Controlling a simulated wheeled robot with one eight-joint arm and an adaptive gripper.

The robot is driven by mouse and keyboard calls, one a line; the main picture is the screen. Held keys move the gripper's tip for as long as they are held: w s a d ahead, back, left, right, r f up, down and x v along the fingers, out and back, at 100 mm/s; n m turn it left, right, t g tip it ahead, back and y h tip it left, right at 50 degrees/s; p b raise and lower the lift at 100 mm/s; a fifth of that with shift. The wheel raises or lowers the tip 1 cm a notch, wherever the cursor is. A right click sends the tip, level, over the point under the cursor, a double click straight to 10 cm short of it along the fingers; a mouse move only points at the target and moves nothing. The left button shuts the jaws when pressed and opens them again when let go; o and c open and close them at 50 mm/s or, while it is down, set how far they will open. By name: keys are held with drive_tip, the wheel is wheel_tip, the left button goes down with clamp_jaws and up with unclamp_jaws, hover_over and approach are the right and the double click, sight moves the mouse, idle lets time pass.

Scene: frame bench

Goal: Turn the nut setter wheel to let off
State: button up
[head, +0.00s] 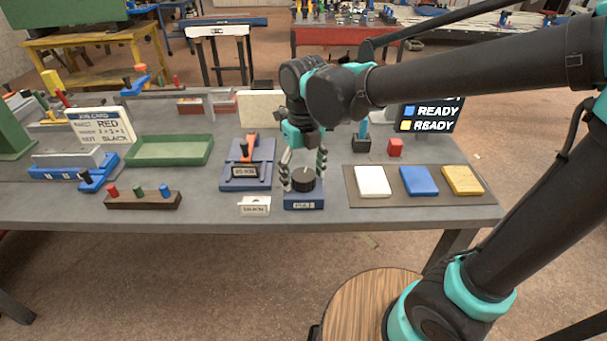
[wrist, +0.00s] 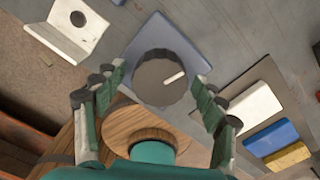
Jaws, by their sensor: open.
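The nut setter wheel (head: 303,181) is a dark, ridged round knob on a blue base (head: 303,203) near the front edge of the bench. In the wrist view the wheel (wrist: 155,87) shows from above, with a white line on its top pointing to the right and slightly up. The blue base (wrist: 150,30) lies under it. My gripper (head: 303,168) is above the wheel, pointing down. In the wrist view my gripper (wrist: 160,80) is open, with one finger on each side of the wheel. Gaps show between the fingers and the wheel; contact is not seen.
A small white labelled bracket (head: 254,206) stands just left of the base. A blue fixture with an orange lever (head: 249,146) is behind it. White, blue (head: 419,181) and yellow pads lie on a mat to the right.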

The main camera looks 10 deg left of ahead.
sight(304, 174)
drive_tip(key=shift+r, duration=0.15)
wheel_tip(304, 174, up, 12)
idle(0.4)
